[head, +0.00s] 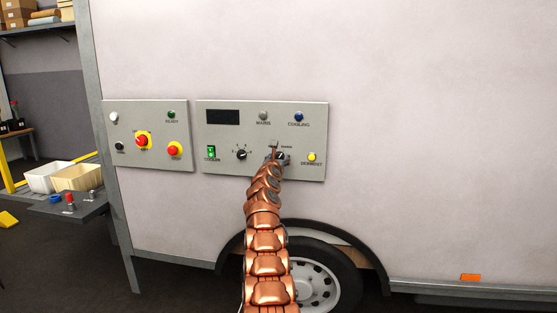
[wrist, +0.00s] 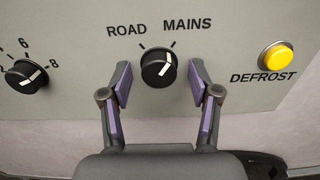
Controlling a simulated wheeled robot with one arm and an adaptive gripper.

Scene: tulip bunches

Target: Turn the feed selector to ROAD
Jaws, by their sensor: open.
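The feed selector (wrist: 153,72) is a round black knob with a white pointer line, between and below the words ROAD on its left and MAINS on its right. The pointer leans up and right, toward MAINS. My gripper (wrist: 160,76) is open, with one purple-padded finger on each side of the knob. Gaps show between the pads and the knob; I cannot tell how deep the fingertips reach. In the head view my gripper (head: 275,154) is at the lower right of the grey panel (head: 240,121) and partly covers the selector.
A yellow DEFROST button (wrist: 277,57) sits right of the selector, and a numbered black dial (wrist: 26,76) sits left. A second panel (head: 150,112) with red knobs is further left. A wheel (head: 318,284) is below. Bins (head: 77,177) stand at far left.

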